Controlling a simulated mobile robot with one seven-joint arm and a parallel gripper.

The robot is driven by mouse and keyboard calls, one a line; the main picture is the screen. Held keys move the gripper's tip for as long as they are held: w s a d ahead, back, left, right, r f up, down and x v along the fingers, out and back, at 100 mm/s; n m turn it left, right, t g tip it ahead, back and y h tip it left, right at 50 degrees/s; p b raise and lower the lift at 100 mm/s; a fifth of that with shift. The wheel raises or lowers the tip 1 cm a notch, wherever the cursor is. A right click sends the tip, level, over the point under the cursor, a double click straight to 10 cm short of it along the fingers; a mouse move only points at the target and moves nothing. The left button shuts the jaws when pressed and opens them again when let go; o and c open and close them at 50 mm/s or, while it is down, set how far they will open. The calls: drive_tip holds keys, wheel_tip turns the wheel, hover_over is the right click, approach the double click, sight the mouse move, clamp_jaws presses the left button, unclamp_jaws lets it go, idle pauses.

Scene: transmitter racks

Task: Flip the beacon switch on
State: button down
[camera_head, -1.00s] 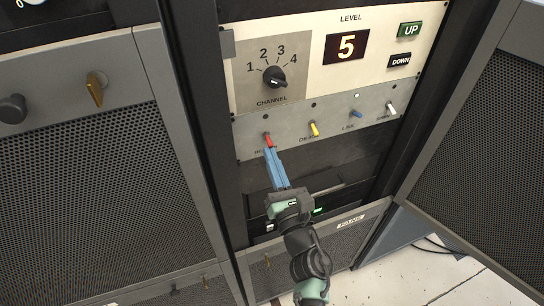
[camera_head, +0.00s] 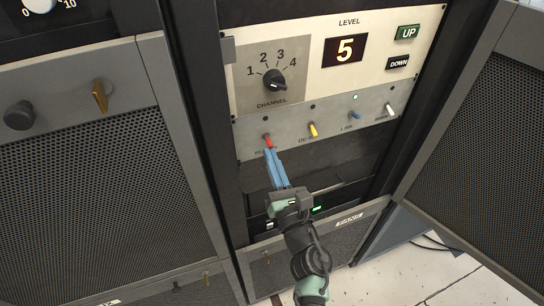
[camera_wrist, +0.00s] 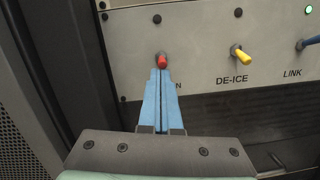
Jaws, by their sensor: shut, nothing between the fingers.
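The red toggle switch (camera_head: 268,141) is the leftmost of a row on the grey switch panel (camera_head: 330,118). Its label is mostly covered by my fingers; in the wrist view only a final "N" shows. In the wrist view the red lever (camera_wrist: 162,62) points down and outward, and the small lamp above it (camera_wrist: 157,19) is dark. My gripper (camera_head: 269,152) has its blue fingers shut and empty, with the tips right under the red lever. In the wrist view the fingertips (camera_wrist: 160,70) meet the lever's lower end; I cannot tell if they touch.
A yellow DE-ICE switch (camera_head: 313,129), a blue LINK switch (camera_head: 355,115) and a white switch (camera_head: 390,109) stand to the right. The LINK lamp (camera_wrist: 309,10) is lit. Above are the channel knob (camera_head: 274,79) and level display (camera_head: 346,49). An open mesh door (camera_head: 490,150) stands at right.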

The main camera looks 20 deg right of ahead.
drive_tip(key=shift+s+r+g+p, duration=0.1)
drive_tip(key=shift+r+g+p, duration=0.3)
drive_tip(key=shift+p, duration=1.1)
drive_tip(key=shift+s+r+p, duration=0.1)
drive_tip(key=shift+r+p, duration=0.05)
drive_tip(key=shift+p, duration=0.6)
drive_tip(key=shift+s, duration=0.15)
